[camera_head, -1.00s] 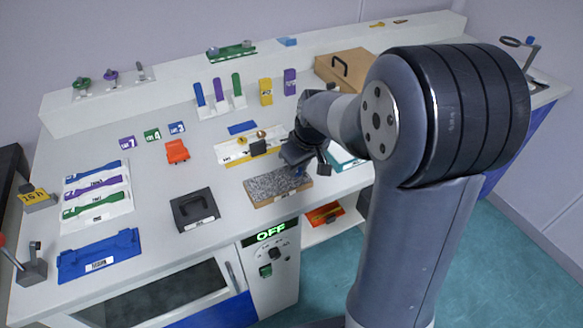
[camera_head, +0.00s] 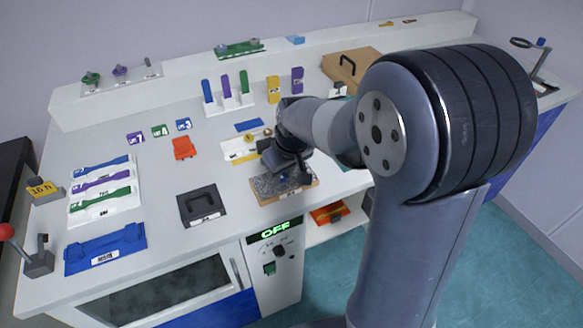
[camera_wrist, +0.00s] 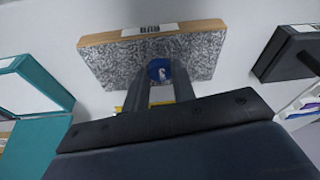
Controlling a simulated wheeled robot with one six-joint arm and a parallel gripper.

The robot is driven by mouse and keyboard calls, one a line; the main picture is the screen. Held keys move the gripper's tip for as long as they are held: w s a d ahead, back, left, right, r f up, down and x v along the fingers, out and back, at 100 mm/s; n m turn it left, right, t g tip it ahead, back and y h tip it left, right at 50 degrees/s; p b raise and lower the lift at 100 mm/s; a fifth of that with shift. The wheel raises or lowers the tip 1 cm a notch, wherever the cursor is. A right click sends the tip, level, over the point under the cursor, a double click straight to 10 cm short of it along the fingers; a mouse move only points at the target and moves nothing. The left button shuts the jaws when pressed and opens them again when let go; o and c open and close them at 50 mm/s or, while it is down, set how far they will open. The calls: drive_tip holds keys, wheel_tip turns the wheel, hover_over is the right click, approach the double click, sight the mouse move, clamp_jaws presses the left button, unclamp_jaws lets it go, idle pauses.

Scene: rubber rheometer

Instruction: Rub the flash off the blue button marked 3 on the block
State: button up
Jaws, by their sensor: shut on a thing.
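My gripper (camera_head: 284,174) is shut on a small blue round button (camera_wrist: 160,70), which shows between the fingertips in the wrist view. A pale mark on its face is too small to read. The button is over the block (camera_head: 268,191), a grey speckled slab on a tan base with a label on its edge. The block also shows in the wrist view (camera_wrist: 110,62). The button appears at or just above the speckled face; I cannot tell whether it touches. My gripper and wrist hide part of the block in the head view.
A black case (camera_head: 201,203) lies left of the block. A white tray with yellow parts (camera_head: 236,150) is behind it. An orange piece (camera_head: 183,148), several small numbered tags and coloured strips stand further left. The counter's front edge is close in front of the block.

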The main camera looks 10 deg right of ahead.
sight(263, 185)
drive_tip(key=shift+s+a, duration=0.25)
drive_tip(key=shift+a, duration=0.55)
drive_tip(key=shift+s+a, duration=0.2)
drive_tip(key=shift+a, duration=0.55)
drive_tip(key=shift+s+a, duration=0.25)
drive_tip(key=shift+a, duration=0.55)
wheel_tip(263, 185, up, 7)
drive_tip(key=p, duration=0.6)
